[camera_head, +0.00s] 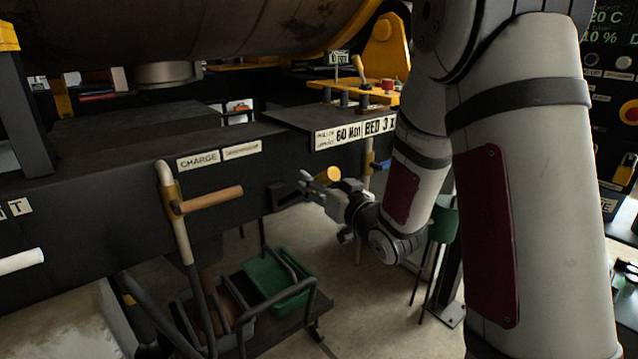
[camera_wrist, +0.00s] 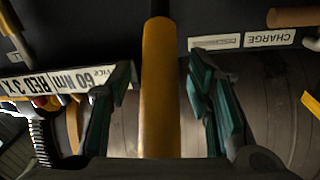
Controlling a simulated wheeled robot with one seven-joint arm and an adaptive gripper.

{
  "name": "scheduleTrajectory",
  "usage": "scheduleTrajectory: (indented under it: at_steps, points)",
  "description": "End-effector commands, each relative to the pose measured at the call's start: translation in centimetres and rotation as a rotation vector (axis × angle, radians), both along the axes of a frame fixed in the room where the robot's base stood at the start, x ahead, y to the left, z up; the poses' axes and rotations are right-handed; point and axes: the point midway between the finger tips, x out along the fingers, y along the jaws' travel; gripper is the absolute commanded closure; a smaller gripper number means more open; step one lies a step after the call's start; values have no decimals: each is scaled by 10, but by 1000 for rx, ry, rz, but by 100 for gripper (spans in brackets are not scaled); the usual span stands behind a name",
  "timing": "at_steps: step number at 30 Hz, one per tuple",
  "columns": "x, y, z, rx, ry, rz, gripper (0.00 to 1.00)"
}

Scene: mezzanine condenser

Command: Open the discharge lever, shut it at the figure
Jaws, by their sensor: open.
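The discharge lever has a yellow handle (camera_head: 328,175) that stands out from the dark beam, right of the "DISCHARGE" plate (camera_head: 242,150). In the wrist view the yellow handle (camera_wrist: 160,95) runs lengthwise between the two green-padded fingers of my gripper (camera_wrist: 160,82). A gap shows on each side of it, so the fingers do not grip it. In the head view my gripper (camera_head: 314,184) is at the lever, with its fingers around or beside the handle. A dark panel (camera_head: 608,38) at upper right shows green figures, "20 C" and "10 %", partly cut off by the frame edge.
A wooden-handled lever (camera_head: 210,200) stands left of my gripper, below the "CHARGE" plate (camera_head: 198,160). A cart with a green bin (camera_head: 275,283) is on the floor below. A large drum (camera_head: 180,30) hangs overhead. A "60 Nm" plate (camera_head: 352,134) is above my gripper.

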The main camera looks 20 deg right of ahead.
Motion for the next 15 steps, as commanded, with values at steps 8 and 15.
scheduleTrajectory:
  at_steps: [8, 15]
  points:
    - [2, 0, 0, 0, 0, 0, 54]
    - [2, 0, 0, -1, 0, 0, 100]
